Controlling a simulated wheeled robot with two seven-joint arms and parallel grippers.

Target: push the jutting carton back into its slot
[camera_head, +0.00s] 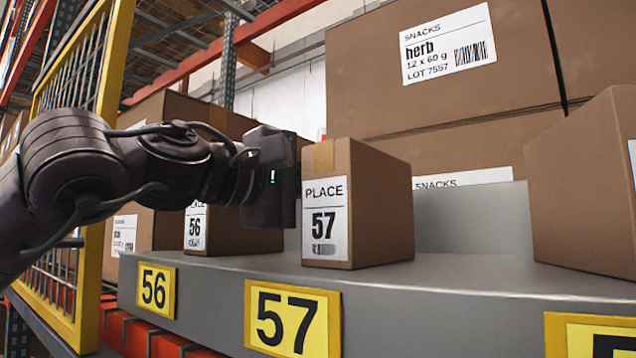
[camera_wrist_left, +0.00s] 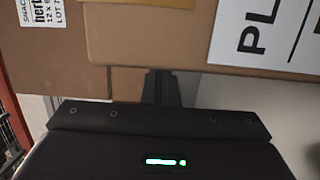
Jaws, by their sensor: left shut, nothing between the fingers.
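The carton marked PLACE 57 (camera_head: 357,205) stands upright near the front edge of the grey shelf (camera_head: 440,275), above the yellow 57 plate (camera_head: 292,320). Its white label faces front, and brown tape runs over its top. My left gripper (camera_head: 291,182) is at the left of this carton, close to its front left edge. In the left wrist view the shut, empty fingers (camera_wrist_left: 160,86) overlap the edge of the carton's face (camera_wrist_left: 165,48), with part of the label to their right. I cannot tell whether they touch it. My right gripper is in neither view.
The carton marked 56 (camera_head: 232,232) stands left, partly behind my left arm. Large snack cartons (camera_head: 440,90) are stacked behind. A yellow mesh guard (camera_head: 112,70) rises at the left.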

